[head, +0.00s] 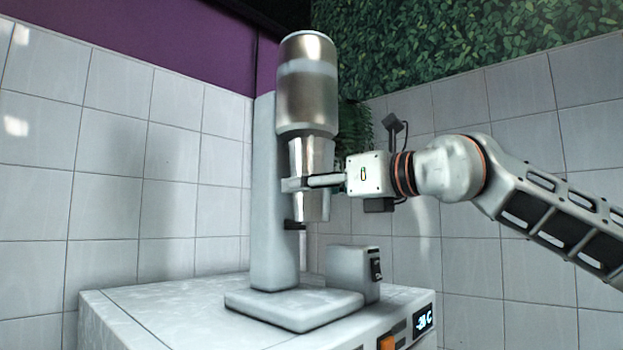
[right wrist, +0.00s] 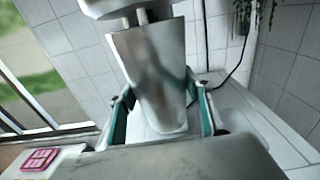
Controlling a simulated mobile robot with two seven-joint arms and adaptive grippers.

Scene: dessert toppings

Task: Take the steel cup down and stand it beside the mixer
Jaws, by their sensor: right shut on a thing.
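The steel cup (head: 312,208) hangs upright under the head of the mixer (head: 307,95), above the mixer's base. My right gripper (head: 312,182) comes in from the right and is shut on the cup around its middle. In the right wrist view the cup (right wrist: 155,75) stands between the two green-lined fingers of the gripper (right wrist: 162,118). The cup's rim is close under the mixer head, and the spindle shows above it in the right wrist view. A small dark support (head: 294,225) sits on the column near the cup's bottom. I cannot tell whether they touch. My left gripper is not in view.
The mixer stands on a white counter unit (head: 150,307) with a display (head: 423,319) and an orange button on its front. A grey switch box (head: 345,268) adjoins the mixer base. The counter left of the mixer is clear. Tiled walls (head: 160,170) stand behind.

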